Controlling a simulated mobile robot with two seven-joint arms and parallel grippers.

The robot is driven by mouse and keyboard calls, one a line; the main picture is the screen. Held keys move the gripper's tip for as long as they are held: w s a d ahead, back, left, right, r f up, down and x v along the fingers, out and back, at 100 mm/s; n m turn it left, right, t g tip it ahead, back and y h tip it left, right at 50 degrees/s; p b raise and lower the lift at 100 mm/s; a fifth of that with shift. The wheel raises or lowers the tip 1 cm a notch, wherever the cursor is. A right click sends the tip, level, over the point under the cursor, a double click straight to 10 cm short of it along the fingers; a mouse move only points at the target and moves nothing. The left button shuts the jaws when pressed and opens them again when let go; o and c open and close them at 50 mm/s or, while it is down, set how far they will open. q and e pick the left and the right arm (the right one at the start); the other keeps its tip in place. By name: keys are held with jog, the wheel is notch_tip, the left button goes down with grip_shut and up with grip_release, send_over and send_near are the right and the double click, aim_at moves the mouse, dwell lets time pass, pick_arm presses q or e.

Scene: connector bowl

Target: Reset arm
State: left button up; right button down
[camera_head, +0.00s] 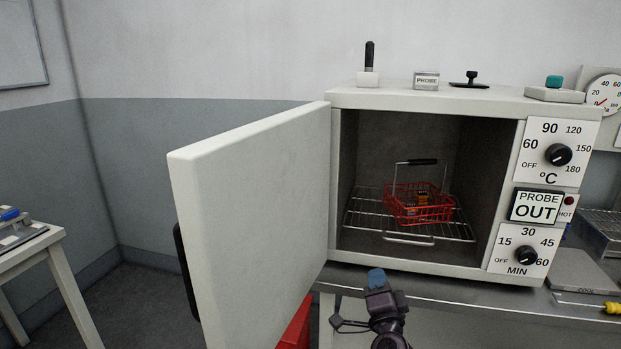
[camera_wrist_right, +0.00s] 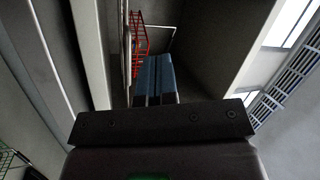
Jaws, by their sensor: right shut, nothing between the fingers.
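My right gripper (camera_head: 376,277) is low in front of the oven opening in the head view, with its blue fingertips together and nothing between them. The closed blue fingers also show in the right wrist view (camera_wrist_right: 153,78), pointing toward the oven inside. The white oven (camera_head: 425,97) stands with its door (camera_head: 255,215) swung wide open to the left. A red wire basket (camera_head: 400,212) with a black-topped handle sits on the oven's wire rack (camera_head: 361,212), apart from the gripper. Small orange and dark pieces are in the basket. My left gripper is out of view.
The oven stands on a metal bench (camera_head: 450,305). The open door blocks the space left of my right arm. A grey plate (camera_head: 580,270) and a yellow-handled tool (camera_head: 612,308) lie at the right. A white table (camera_head: 50,245) stands far left. Several small items sit on the oven top.

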jog(key=s+d+f+n+g, duration=0.3)
jog(key=s+f+n, duration=0.2)
jog(key=s, duration=0.7)
jog(key=s+d+f+n+g+p, duration=0.1)
jog(key=s+d+f+n+g, duration=0.2)
jog(key=s+f, duration=0.5)
jog(key=s+d+f+n+g, duration=0.4)
jog(key=s+d+f+n, duration=0.1)
jog(key=s, duration=1.3)
notch_tip(320, 180, down, 2)
jog(key=shift+f+n, duration=0.2)
jog(key=shift+n, duration=0.6)
